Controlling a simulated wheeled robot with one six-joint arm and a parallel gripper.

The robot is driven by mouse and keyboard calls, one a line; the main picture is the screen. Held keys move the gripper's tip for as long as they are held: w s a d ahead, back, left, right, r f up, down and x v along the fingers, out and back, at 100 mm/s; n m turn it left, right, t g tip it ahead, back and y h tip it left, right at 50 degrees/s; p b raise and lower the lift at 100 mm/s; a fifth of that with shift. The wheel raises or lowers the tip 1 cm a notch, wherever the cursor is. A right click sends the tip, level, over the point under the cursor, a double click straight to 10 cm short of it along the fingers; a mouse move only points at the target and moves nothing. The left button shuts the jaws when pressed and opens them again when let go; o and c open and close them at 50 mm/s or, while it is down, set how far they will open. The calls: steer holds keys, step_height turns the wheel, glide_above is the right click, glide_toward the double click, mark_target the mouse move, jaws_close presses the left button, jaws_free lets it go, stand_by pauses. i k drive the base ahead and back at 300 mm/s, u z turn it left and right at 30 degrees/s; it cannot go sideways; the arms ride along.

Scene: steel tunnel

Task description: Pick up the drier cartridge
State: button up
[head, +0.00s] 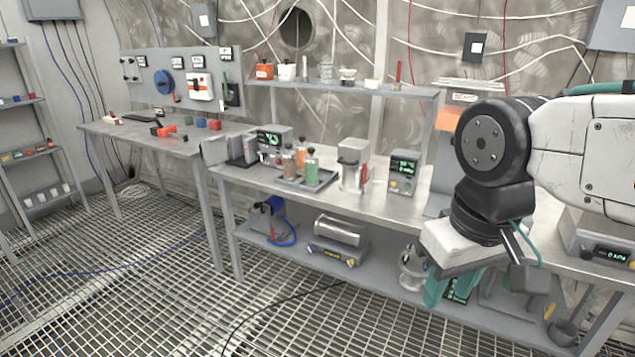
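Two upright cartridge-like cylinders stand in a dark tray (290,180) on the middle workbench: one green (312,169) and one brownish (289,161). I cannot tell from this view which object is the drier cartridge, since no label is readable. My gripper (480,288) hangs at the right, pointing down in front of the bench's front edge, well to the right of the tray. Teal and dark parts show at its end. Its fingers are partly confused with gear behind them, so their opening and anything between them are unclear.
A silver canister (352,165) and a display box (404,172) stand right of the tray. A metal cylinder (338,230) and a blue-hosed pump (270,211) sit on the lower shelf. A side table (150,138) stands left. The grated floor in front is mostly clear.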

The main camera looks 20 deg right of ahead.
mark_target(311, 160)
steer(key=u, duration=0.6)
steer(key=i, duration=0.7)
steer(key=u, duration=0.8)
steer(key=i, duration=1.75)
steer(key=z, duration=1.3)
steer(key=i, duration=0.65)
steer(key=z, duration=0.55)
